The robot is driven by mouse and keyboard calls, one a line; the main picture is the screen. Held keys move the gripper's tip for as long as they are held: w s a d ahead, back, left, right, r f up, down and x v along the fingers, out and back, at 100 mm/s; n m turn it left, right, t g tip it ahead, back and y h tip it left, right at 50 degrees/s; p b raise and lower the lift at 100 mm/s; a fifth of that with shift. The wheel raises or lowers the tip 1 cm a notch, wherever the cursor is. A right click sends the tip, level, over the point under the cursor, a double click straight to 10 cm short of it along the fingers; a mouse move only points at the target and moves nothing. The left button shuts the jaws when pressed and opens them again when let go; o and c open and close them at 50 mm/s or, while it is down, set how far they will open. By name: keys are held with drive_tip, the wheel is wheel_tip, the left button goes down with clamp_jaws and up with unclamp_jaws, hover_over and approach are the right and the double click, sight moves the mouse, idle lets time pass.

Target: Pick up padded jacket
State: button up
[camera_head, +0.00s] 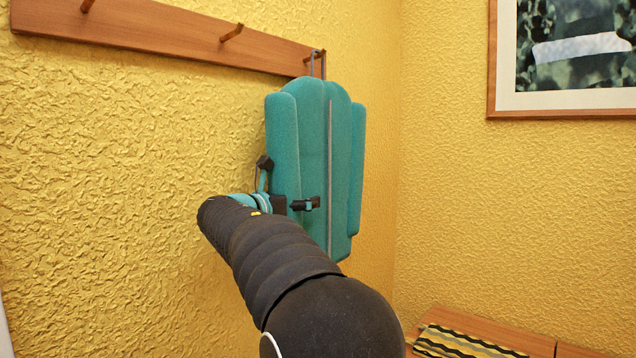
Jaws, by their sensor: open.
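The teal padded jacket (313,130) hangs from the rightmost peg of a wooden rack by a thin loop, flat near the yellow wall. A pale vertical line runs down its front. My gripper (284,182) is open at the jacket's lower left. One dark finger shows at the jacket's left edge and the other lies in front of its lower front. The jacket's left edge appears to lie between the fingers; contact cannot be told. My dark arm hides the area below the gripper.
The wooden peg rack (150,35) runs along the wall, with its other visible pegs empty. A framed picture (491,70) hangs on the right wall. A wooden surface (540,346) with a striped cloth (462,343) stands at lower right.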

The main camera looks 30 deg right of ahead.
drive_tip(key=c, duration=1.8)
drive_tip(key=shift+r, duration=0.1)
